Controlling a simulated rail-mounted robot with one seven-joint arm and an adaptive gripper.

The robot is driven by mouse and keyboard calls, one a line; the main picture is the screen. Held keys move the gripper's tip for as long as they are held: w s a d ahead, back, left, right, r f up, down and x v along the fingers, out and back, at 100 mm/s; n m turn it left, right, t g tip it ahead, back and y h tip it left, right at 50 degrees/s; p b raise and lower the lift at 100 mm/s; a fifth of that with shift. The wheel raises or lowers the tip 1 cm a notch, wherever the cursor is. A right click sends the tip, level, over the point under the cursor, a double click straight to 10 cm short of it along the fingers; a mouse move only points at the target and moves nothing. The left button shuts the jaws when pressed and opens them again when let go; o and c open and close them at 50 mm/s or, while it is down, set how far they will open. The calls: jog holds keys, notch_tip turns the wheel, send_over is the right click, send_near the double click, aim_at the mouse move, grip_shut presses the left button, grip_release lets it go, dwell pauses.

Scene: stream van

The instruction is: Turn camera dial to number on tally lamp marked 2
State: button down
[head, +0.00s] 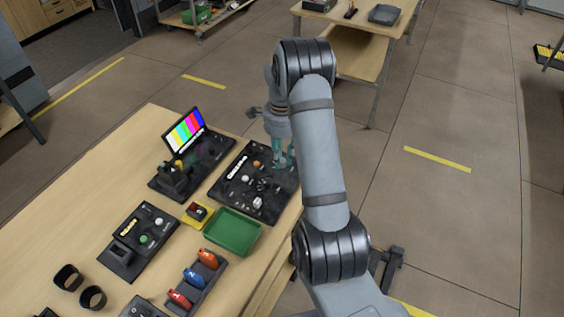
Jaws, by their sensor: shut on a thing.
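My gripper (283,158) points down over the right part of a black control panel (228,199). Its teal fingers are shut on a small part there, which looks like a dial; the fingers and the distance hide its shape and number. The panel also carries a white label strip, an orange knob (256,164) and several pale knobs (257,202). A tally lamp marked 2 cannot be made out for sure. Orange (208,258), blue (193,276) and red (179,297) pieces with small white marks stand in a dark rack; the marks are too small to read.
A colour-bar monitor (186,131) stands on a black unit left of the panel. Another black panel (141,242) and two black rings (92,297) lie left. The table's far-left top is clear.

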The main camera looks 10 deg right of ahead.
aim_at(282, 160)
jog(key=shift+r+m+b, duration=0.1)
jog(key=shift+m+b, duration=0.2)
jog(key=shift+m, duration=0.2)
jog(key=c, duration=1.6)
grip_release()
jog(key=shift+o, duration=0.2)
notch_tip(282, 160, up, 12)
